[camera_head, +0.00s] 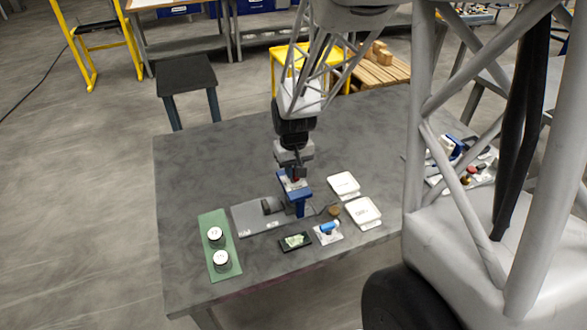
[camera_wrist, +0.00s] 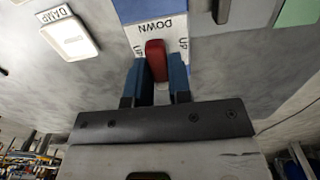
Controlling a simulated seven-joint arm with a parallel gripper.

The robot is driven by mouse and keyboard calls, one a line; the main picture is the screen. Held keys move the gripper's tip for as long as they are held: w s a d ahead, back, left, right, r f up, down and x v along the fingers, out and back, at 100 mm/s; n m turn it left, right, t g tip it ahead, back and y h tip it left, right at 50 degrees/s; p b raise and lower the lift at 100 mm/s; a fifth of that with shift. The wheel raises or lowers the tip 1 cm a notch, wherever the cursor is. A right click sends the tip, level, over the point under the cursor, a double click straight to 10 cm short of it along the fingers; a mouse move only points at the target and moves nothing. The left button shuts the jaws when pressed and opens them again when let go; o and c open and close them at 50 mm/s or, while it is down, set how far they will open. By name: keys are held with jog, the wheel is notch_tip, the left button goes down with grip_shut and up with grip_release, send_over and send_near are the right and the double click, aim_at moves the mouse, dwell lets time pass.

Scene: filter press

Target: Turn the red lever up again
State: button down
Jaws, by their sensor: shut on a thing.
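The red lever (camera_wrist: 156,60) sits between the two blue fingers of my gripper (camera_wrist: 158,70) in the wrist view, and the fingers are shut on it. Behind it is a white label plate reading DOWN (camera_wrist: 163,27), with UP printed at both sides, on a blue housing (camera_wrist: 145,8). In the head view my gripper (camera_head: 296,174) hangs over the blue press (camera_head: 298,204), where a bit of red shows between the fingers. The press stands by a grey base plate (camera_head: 252,220). The lever's exact angle is hard to tell.
Two white trays (camera_head: 343,184) (camera_head: 362,212) stand at right; one labelled DAMP (camera_wrist: 72,38) shows in the wrist view. A black tray (camera_head: 295,242) and a blue item (camera_head: 329,227) lie in front. The table's rear left is clear.

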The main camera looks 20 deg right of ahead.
jog(key=m, duration=0.4)
jog(key=shift+m, duration=0.3)
jog(key=m, duration=0.4)
jog(key=shift+m, duration=0.3)
jog(key=m, duration=0.4)
jog(key=shift+m, duration=2.3)
jog(key=c, duration=1)
grip_release()
jog(key=shift+c, duration=0.2)
jog(key=shift+r, duration=0.1)
